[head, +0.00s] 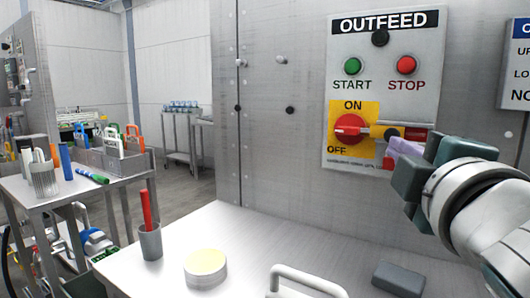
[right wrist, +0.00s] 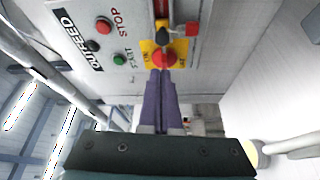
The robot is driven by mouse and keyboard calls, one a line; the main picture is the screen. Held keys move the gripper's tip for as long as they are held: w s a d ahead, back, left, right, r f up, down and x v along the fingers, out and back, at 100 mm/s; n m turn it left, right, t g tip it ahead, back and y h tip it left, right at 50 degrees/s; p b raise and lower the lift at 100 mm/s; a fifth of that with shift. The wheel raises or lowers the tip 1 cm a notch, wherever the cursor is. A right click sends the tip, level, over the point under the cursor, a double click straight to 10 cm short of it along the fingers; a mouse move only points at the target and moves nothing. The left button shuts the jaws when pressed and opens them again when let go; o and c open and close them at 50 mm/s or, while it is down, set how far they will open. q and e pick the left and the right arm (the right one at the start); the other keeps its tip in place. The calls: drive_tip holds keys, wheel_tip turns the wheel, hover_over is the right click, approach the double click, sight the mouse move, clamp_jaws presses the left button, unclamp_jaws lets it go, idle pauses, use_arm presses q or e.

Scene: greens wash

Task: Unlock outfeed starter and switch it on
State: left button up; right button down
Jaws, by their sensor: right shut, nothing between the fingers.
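The OUTFEED starter panel (head: 380,20) is on the grey metal wall, at the right of the head view. Its red rotary knob (head: 350,128) sits on a yellow plate (head: 368,109) marked ON above and OFF at lower left; a pale bar on the knob points right. The knob (right wrist: 164,58) also shows in the right wrist view, just beyond my fingertips. A dark round part and a red piece (head: 416,136) are right of the knob; whether these are a lock is unclear. My right gripper (head: 392,152) is shut and empty at the panel's lower right; contact is unclear. My left gripper is not in view.
A green START button (head: 353,66) and a red STOP button (head: 407,65) are above the knob. Below, a steel table (head: 240,230) holds a cup (head: 150,242) with a red stick, a round yellow-topped tub (head: 205,268) and a dark block (head: 399,279).

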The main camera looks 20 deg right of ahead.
drive_tip(key=w, duration=0.1)
approach(371, 127)
drive_tip(key=x, duration=0.3)
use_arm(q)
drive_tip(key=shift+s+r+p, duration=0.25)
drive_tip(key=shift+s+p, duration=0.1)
use_arm(e)
drive_tip(key=shift+w+d, duration=0.1)
drive_tip(key=shift+w, duration=0.45)
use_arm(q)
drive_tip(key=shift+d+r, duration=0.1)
use_arm(e)
drive_tip(key=shift+s, duration=0.1)
